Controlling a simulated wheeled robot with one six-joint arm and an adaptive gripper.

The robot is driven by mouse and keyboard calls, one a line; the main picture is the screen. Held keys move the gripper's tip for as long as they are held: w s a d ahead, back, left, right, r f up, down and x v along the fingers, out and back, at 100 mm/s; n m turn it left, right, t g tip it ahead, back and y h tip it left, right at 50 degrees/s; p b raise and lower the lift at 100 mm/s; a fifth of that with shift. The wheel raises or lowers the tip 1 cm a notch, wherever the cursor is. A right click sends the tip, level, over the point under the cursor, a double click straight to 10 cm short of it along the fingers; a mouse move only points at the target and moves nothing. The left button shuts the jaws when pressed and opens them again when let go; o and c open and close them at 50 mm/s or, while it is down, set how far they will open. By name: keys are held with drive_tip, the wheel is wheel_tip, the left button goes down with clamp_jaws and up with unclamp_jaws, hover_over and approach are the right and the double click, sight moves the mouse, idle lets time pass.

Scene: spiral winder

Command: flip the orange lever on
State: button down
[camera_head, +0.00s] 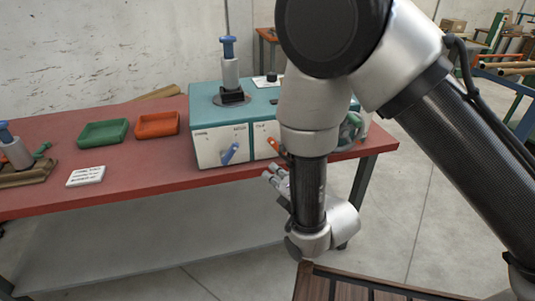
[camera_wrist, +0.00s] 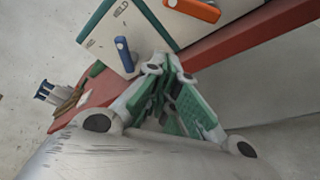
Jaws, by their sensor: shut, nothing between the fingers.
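The orange lever (camera_head: 274,145) is on the white front of the teal-topped machine (camera_head: 206,148), partly hidden behind my arm in the head view. In the wrist view the orange lever (camera_wrist: 195,10) lies at the top edge, slanting across the white panel. A blue lever (camera_head: 230,153) sits left of it and also shows in the wrist view (camera_wrist: 124,54). My gripper (camera_head: 272,174) is shut and empty. It is in front of the machine, a little below the orange lever and apart from it. In the wrist view its fingertips (camera_wrist: 168,64) meet below both levers.
The machine stands on a red table (camera_head: 120,178). A green tray (camera_head: 103,132), an orange tray (camera_head: 157,124) and a white label card (camera_head: 86,176) lie to the left. A wooden piece with bars (camera_head: 375,287) stands at the bottom right. Floor is open in front of the table.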

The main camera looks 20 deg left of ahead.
sight(276, 147)
drive_tip(key=w+a, duration=0.4)
drive_tip(key=w, duration=0.4)
drive_tip(key=shift+w+a+r, duration=0.2)
drive_tip(key=shift+a, duration=0.05)
